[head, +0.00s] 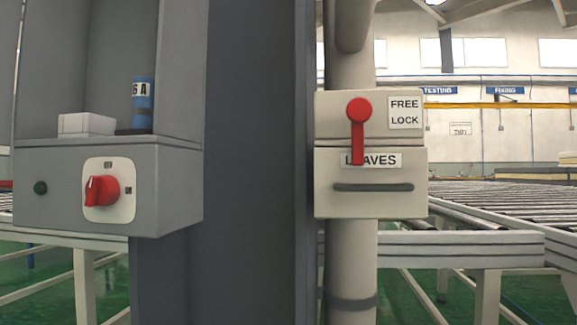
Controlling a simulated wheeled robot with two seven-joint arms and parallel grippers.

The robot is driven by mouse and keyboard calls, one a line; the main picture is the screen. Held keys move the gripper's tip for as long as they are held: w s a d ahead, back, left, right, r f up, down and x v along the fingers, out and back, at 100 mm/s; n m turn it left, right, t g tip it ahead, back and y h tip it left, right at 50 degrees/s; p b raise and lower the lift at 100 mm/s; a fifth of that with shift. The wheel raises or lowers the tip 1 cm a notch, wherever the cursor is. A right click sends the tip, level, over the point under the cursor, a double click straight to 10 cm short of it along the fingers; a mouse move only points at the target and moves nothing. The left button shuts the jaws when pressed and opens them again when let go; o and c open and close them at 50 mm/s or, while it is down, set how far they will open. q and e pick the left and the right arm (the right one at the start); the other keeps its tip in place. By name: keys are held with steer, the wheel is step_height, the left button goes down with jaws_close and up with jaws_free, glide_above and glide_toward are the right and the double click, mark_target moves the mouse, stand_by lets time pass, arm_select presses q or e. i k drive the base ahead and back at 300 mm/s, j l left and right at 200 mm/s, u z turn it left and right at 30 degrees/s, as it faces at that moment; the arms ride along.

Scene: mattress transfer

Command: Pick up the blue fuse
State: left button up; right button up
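The blue fuse (143,104) stands upright in the open grey cabinet at the left. It is a blue cylinder with a white label ending in "6 A", and its lower end meets a dark base or holder (134,131) on the cabinet shelf. Neither of my grippers shows in the head view.
Left of the fuse a small white box (86,124) sits on the shelf. Below is a grey control box (100,190) with a red rotary knob (101,190). A grey column separates it from a lever box (370,155) with a red handle. Roller conveyors (500,205) lie at right.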

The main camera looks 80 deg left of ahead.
mark_target(143, 87)
steer(key=u, duration=3.45)
steer(key=j, duration=0.6)
